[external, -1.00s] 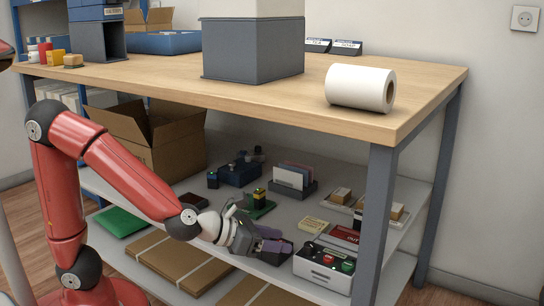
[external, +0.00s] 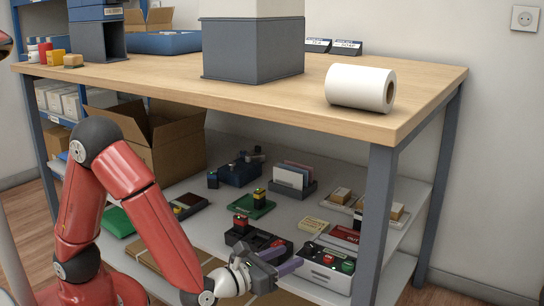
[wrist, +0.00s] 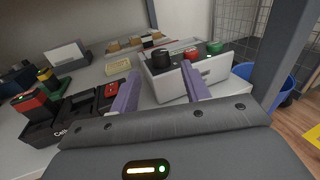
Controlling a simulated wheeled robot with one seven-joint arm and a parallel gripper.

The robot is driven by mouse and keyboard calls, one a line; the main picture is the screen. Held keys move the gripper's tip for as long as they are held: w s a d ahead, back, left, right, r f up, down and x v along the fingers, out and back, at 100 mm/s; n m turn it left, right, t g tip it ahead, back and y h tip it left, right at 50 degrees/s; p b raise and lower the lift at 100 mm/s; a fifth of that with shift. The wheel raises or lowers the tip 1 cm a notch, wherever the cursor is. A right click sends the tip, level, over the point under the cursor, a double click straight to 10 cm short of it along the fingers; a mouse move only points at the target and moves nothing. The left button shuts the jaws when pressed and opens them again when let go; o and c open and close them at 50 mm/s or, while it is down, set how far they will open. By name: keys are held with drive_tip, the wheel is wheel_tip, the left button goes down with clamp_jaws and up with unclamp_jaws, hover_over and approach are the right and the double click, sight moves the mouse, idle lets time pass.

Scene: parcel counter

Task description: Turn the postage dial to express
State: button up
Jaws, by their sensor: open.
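A white box (external: 322,268) with knobs on its top stands on the lower shelf near the right front leg. In the wrist view the box (wrist: 215,72) carries a black knob (wrist: 160,58), a red button (wrist: 191,54) and a green button (wrist: 215,48). Which part is the postage dial, and any express mark, I cannot read. My gripper (external: 294,256) is open and empty, its purple fingers just left of the box and pointing towards it. In the wrist view the fingers (wrist: 160,82) lie either side of the black knob, short of it.
A black tray (external: 250,238) with a red-topped block is left of the gripper.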

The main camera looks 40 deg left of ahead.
sight(305, 249)
drive_tip(key=x, duration=0.7)
drive_tip(key=shift+w+d, duration=0.1)
drive_tip(key=shift+w, duration=0.25)
drive_tip(key=shift+c, duration=0.2)
drive_tip(key=c, duration=0.9)
drive_tip(key=shift+r+n+t+y, duration=0.1)
drive_tip(key=shift+n+t+y, duration=0.2)
drive_tip(key=shift+n+y, duration=0.3)
drive_tip(key=shift+c, duration=0.2)
drive_tip(key=o, duration=1)
drive_tip(key=shift+s, duration=0.1)
